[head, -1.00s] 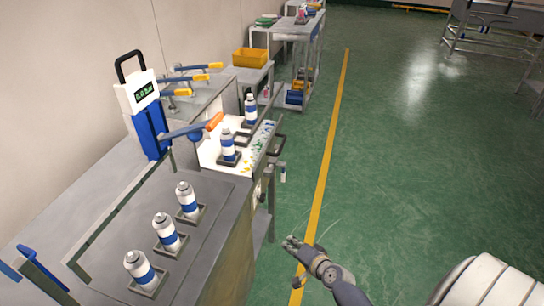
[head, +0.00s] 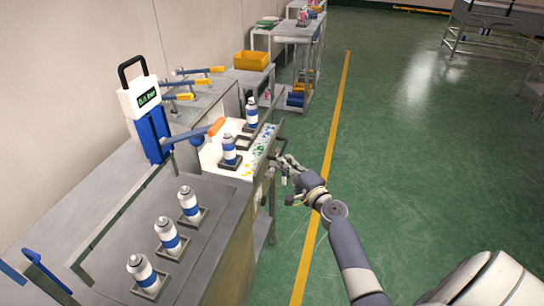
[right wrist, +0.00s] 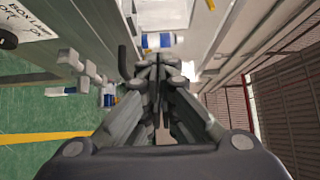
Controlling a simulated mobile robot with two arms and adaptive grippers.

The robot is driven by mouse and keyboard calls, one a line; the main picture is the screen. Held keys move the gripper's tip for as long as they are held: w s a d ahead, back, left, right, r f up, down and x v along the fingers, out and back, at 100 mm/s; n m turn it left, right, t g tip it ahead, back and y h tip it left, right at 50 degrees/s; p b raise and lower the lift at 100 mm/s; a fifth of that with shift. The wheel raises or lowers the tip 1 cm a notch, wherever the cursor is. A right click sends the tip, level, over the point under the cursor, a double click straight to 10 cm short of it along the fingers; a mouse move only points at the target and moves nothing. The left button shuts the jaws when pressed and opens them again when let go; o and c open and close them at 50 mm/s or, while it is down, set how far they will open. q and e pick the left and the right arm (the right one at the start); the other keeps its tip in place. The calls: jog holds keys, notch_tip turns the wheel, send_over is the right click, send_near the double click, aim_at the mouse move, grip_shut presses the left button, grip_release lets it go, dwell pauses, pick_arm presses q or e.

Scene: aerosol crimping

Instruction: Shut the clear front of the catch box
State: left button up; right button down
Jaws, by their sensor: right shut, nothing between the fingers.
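The catch box (head: 212,156) is the white, lit bay beside the grey bench in the head view, with coloured specks along its right side. A clear front is hard to make out there; I cannot tell its angle. My right gripper (head: 281,162) is at the bay's right side, close to a dark handle-like bar (head: 269,142); contact cannot be told. In the right wrist view its fingers (right wrist: 158,70) are together and empty. My left gripper is out of view.
Three cans in square holders, the middle one (head: 167,236) among them, stand on the grey bench top (head: 125,235). A blue-and-white press (head: 148,115) with an orange-tipped lever (head: 215,127) stands behind.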

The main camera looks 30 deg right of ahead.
aim_at(264, 149)
jog(key=w+a, duration=0.1)
jog(key=w, duration=0.2)
jog(key=w+a+p, duration=0.1)
jog(key=shift+w+a, duration=0.3)
jog(key=shift+w, duration=0.1)
jog(key=shift+w, duration=0.1)
